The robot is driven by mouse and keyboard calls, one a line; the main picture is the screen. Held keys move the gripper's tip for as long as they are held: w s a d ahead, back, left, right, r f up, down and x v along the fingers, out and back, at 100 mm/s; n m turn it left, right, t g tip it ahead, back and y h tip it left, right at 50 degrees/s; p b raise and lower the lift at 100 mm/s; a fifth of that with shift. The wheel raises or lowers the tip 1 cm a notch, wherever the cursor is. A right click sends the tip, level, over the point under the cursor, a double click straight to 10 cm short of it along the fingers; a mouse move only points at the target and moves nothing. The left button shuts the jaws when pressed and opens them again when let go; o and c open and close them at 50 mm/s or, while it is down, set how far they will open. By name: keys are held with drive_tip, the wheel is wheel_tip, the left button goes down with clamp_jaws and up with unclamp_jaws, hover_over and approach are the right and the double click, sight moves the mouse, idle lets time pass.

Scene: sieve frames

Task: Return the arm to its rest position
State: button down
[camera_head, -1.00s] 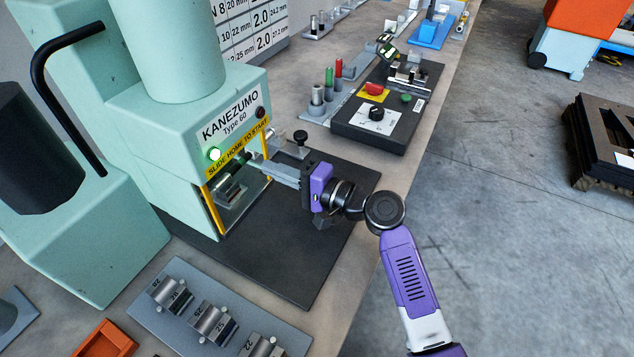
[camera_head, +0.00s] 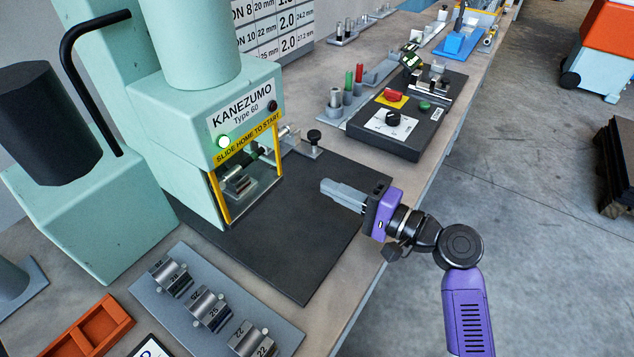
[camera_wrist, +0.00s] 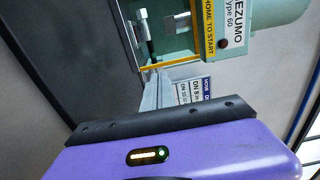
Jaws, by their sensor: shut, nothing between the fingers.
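My gripper (camera_head: 325,188) is shut and empty. In the head view it is over the right part of the black mat (camera_head: 290,250), clear of the press and pointing left towards it. My purple arm reaches in from the lower right. In the wrist view my gripper's grey fingers (camera_wrist: 152,92) show beyond the purple housing, with the press front (camera_wrist: 200,25) above them.
The mint-green press (camera_head: 225,110) stands on the left, its yellow-edged opening facing the mat and its green lamp lit. A grey plate (camera_head: 262,312) with numbered metal blocks lies in front. A black control box (camera_head: 400,150) is behind my gripper. Open floor (camera_head: 540,200) lies right.

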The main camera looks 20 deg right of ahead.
drive_tip(key=shift+v, duration=0.75)
